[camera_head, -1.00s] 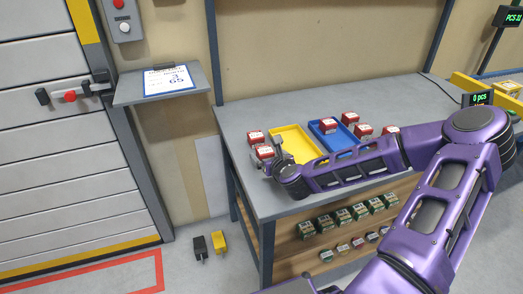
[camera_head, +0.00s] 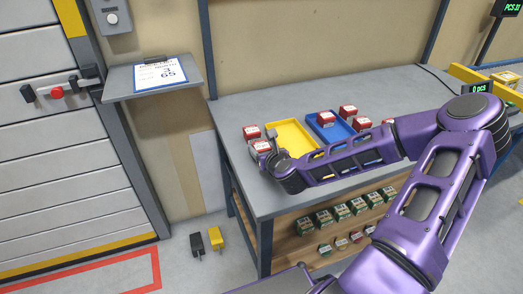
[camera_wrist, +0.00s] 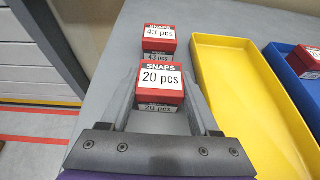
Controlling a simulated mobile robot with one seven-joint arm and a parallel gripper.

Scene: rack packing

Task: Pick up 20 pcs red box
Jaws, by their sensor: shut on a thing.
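The red box with a white label reading "SNAPS 20 pcs" (camera_wrist: 161,84) stands on the grey table in the wrist view, between the two fingers of my gripper (camera_wrist: 162,100). My gripper is shut on this box, one finger at each side. In the head view the box (camera_head: 260,147) shows at the table's left end, with my gripper (camera_head: 268,153) at it. A similar red box reading "43 pcs" (camera_wrist: 158,40) stands just behind it.
A yellow tray (camera_wrist: 237,100) lies right of the held box, with a blue tray (camera_head: 341,138) beyond it. Several other red boxes (camera_head: 348,111) stand near and in the blue tray. Bare table (camera_head: 255,108) lies behind the trays.

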